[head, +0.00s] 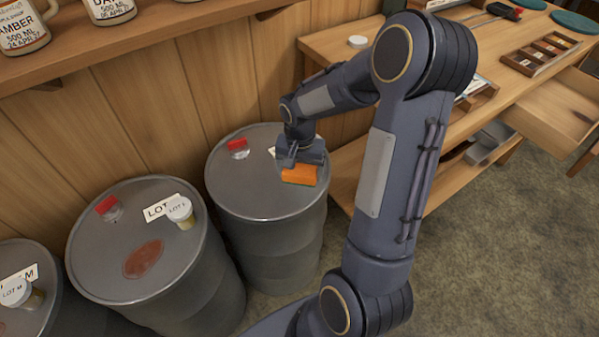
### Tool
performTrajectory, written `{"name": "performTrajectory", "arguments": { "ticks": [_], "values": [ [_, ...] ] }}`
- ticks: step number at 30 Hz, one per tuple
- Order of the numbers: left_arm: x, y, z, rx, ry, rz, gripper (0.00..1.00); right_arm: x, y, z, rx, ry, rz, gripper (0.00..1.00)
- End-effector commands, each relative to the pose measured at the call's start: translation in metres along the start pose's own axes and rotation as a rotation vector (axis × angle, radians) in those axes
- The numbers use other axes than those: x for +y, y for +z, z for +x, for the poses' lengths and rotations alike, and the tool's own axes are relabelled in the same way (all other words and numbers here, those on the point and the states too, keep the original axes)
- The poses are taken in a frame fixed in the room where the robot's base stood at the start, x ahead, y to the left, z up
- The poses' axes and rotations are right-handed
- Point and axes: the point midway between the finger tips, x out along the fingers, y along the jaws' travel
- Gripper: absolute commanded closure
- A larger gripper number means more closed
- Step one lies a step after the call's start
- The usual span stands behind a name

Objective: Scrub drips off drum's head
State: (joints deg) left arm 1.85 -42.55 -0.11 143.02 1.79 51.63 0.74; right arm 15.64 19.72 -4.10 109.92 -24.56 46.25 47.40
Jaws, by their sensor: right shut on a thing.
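My right gripper (298,163) is shut on an orange scrubbing block (299,175), over the right side of the far grey drum's head (240,188). I cannot tell whether the block touches the metal. No drip shows on the visible part of that head; the gripper and block hide some of it. The middle drum's head (105,252) carries a reddish-brown drip patch (143,259). My left gripper is not in view.
Red caps (237,148) and small labelled jars (180,211) sit on the drum heads. A shelf with mugs (24,27) hangs above. A wooden bench (495,55) with an open drawer (556,108) stands right. The floor (500,240) at lower right is clear.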

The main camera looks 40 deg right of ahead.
Motion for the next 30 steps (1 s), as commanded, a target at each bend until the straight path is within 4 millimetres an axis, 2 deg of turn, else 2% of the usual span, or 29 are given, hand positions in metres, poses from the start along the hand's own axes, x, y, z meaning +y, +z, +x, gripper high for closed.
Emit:
{"name": "performTrajectory", "arguments": {
  "ticks": [3,9,30],
  "values": [
    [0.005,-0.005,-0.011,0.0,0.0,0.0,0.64,0.001,-0.002,-0.015,0.001,0.0,0.0,0.47],
    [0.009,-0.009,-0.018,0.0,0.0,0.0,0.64,0.002,-0.004,-0.027,0.0,0.001,-0.002,0.47],
    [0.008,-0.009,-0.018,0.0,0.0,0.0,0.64,0.002,-0.005,-0.027,0.0,0.0,-0.002,0.47]
  ]
}}
